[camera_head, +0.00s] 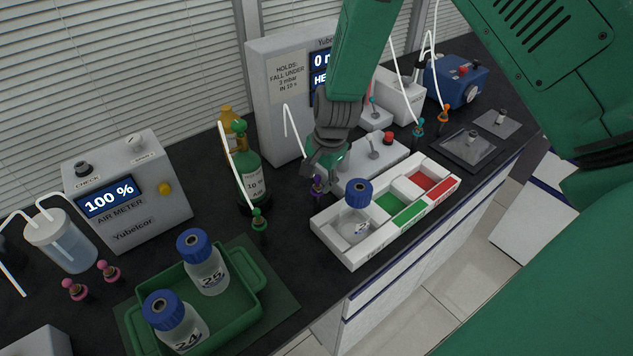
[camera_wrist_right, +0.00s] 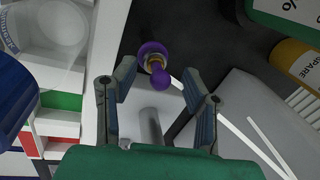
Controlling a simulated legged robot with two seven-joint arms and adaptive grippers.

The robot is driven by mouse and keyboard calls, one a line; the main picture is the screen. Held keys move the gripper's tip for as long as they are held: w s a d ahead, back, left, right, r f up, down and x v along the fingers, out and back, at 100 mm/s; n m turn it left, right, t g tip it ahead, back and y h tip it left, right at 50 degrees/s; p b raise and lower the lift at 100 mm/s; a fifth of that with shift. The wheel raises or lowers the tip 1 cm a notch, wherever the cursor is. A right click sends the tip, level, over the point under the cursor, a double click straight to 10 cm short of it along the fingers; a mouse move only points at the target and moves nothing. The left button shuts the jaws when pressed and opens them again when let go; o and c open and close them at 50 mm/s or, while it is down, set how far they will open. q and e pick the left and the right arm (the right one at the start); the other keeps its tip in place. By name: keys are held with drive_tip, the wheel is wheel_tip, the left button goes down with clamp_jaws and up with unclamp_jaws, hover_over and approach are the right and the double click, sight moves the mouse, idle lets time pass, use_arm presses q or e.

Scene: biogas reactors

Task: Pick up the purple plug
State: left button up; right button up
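The purple plug (camera_head: 318,186) stands on the dark bench top, beside the left end of the white sorting tray. In the right wrist view, the purple plug (camera_wrist_right: 159,77) shows a rounded purple knob, a brass-coloured neck and a wider purple part. My right gripper (camera_head: 321,170) reaches down to it from above and partly covers it in the head view. In the right wrist view, my right gripper (camera_wrist_right: 158,77) has its two fingers apart, with the knob between the tips and a gap on each side. My left gripper is not in view.
The white tray (camera_head: 351,262) holds a blue-capped bottle (camera_head: 357,203) close to the right gripper. A green bottle (camera_head: 246,170) and a green plug (camera_head: 259,222) stand left. A grey switch box (camera_head: 375,160) stands just behind. A green crate (camera_head: 262,318) with bottles is in front.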

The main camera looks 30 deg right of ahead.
drive_tip(key=shift+d, duration=0.3)
drive_tip(key=shift+c, duration=0.8)
drive_tip(key=shift+s+a, duration=0.1)
drive_tip(key=c, duration=0.7)
drive_tip(key=shift+a+r, duration=0.15)
drive_tip(key=shift+a, duration=0.35)
clamp_jaws()
